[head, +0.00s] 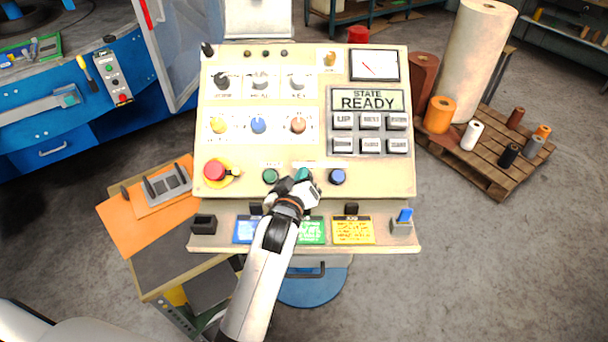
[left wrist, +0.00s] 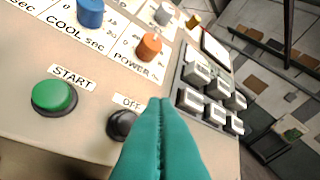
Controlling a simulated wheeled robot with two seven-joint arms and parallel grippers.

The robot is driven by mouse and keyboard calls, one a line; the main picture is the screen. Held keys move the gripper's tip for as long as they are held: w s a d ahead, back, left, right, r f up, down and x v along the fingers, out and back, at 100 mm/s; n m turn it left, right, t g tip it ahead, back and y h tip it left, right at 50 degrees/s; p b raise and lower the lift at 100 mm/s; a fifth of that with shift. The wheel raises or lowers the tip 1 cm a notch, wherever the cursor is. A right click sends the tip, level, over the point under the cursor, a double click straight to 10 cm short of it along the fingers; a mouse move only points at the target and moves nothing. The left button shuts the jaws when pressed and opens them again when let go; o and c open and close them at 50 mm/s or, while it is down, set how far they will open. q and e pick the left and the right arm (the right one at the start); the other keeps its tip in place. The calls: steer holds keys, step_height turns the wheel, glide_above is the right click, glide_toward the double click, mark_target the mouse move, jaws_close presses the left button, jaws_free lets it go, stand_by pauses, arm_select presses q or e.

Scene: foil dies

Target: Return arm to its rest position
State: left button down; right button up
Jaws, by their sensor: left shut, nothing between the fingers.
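My left gripper (head: 304,177) is in front of the lower button row of the control panel (head: 385,185). Its two teal fingers, also seen in the left wrist view (left wrist: 161,130), are shut together with nothing between them. In the left wrist view the fingers partly cover the black OFF button (left wrist: 122,125); I cannot tell whether they touch it. The green START button (head: 270,176) is just left of the gripper, and a blue button (head: 337,177) is to its right. The display (head: 368,100) reads STATE READY. My right gripper is not in view.
A red emergency stop (head: 214,170) is at the panel's lower left. Yellow, blue and orange (head: 298,124) knobs stick out above the buttons. A ledge with coloured cards (head: 353,231) lies below. A pallet (head: 480,160) with rolls stands right; the floor between is clear.

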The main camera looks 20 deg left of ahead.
arm_select(q)
steer(key=s+a+f+m+g, duration=0.1)
steer(key=s+f, duration=0.1)
steer(key=s, duration=0.1)
steer(key=s+a+f+m+g, duration=0.1)
steer(key=s+f+g, duration=0.1)
steer(key=s, duration=0.2)
steer(key=s+a+f+m+g, duration=0.1)
steer(key=s+f+g, duration=0.1)
steer(key=s, duration=0.2)
steer(key=shift+a+f, duration=0.1)
steer(key=shift+f, duration=0.15)
steer(key=s+f+m+g+h, duration=0.1)
steer(key=s+f+m+g, duration=0.2)
steer(key=s, duration=0.7)
steer(key=s+m+g, duration=0.4)
steer(key=s+g, duration=0.1)
steer(key=s, duration=0.5)
step_height(320, 180, down, 30)
steer(key=s+b, duration=0.2)
steer(key=b, duration=0.2)
steer(key=s+a+f+g+b, duration=0.2)
steer(key=s+a+f+b, duration=0.1)
steer(key=s+f, duration=1.3)
step_height(320, 180, down, 3)
steer(key=shift+a+r, duration=0.15)
steer(key=shift+r, duration=0.05)
